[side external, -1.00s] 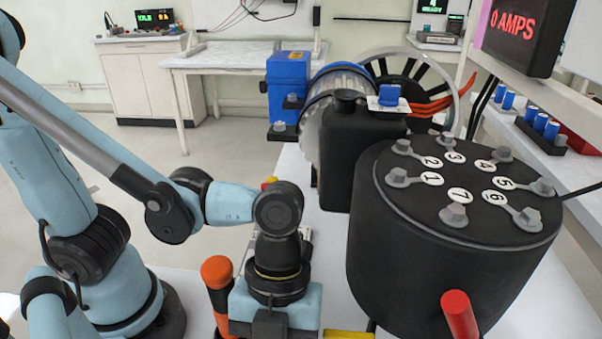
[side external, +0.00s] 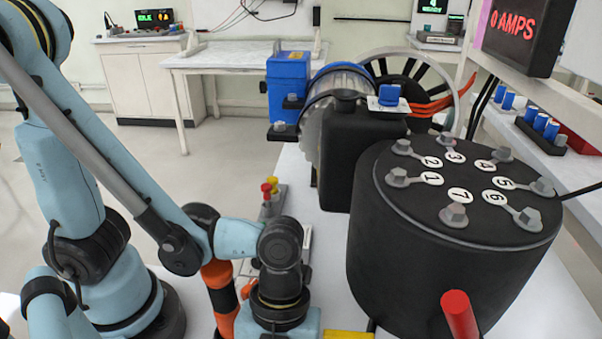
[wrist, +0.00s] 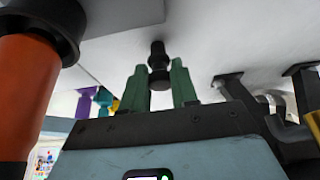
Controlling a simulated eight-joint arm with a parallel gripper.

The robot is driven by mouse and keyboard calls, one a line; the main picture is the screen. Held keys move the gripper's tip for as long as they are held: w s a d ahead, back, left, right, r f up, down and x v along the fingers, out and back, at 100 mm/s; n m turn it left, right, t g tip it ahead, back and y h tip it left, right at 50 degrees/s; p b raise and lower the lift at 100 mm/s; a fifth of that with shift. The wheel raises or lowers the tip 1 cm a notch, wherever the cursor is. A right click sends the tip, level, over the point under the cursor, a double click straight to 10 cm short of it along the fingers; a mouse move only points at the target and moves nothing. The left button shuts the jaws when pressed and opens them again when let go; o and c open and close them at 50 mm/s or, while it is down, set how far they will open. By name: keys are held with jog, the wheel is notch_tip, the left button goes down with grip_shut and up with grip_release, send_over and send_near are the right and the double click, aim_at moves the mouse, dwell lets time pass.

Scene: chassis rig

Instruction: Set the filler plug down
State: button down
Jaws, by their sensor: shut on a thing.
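The filler plug looks to be the small black stepped piece (wrist: 159,66) between the green fingers of my gripper (wrist: 159,84) in the wrist view. The gripper is shut on it. A pale flat surface shows behind the plug; I cannot tell whether they touch. In the side view my wrist is low at the bottom edge, left of the black drum, and the fingers and plug are out of sight.
The black drum (side external: 440,260) with numbered bolts and a red rod (side external: 459,315) stands right of my wrist. A black tank (side external: 362,160) is behind. An orange-and-black handle (side external: 219,290) stands close on the left, also large in the wrist view (wrist: 24,95). Red and yellow knobs (side external: 270,188) stand behind.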

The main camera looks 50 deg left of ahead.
jog(key=shift+f, duration=0.1)
jog(key=c, duration=0.9)
grip_release()
jog(key=shift+o, duration=0.2)
jog(key=v, duration=1.2)
jog(key=w+a+n+t+y, duration=0.1)
jog(key=w+a+n+t, duration=0.4)
jog(key=a+n, duration=0.4)
jog(key=w+a+n+t+y, duration=0.2)
jog(key=w+a+n+t, duration=0.3)
jog(key=a+n, duration=0.5)
jog(key=w+n, duration=0.2)
jog(key=n, duration=0.6)
jog(key=shift+w, duration=0.25)
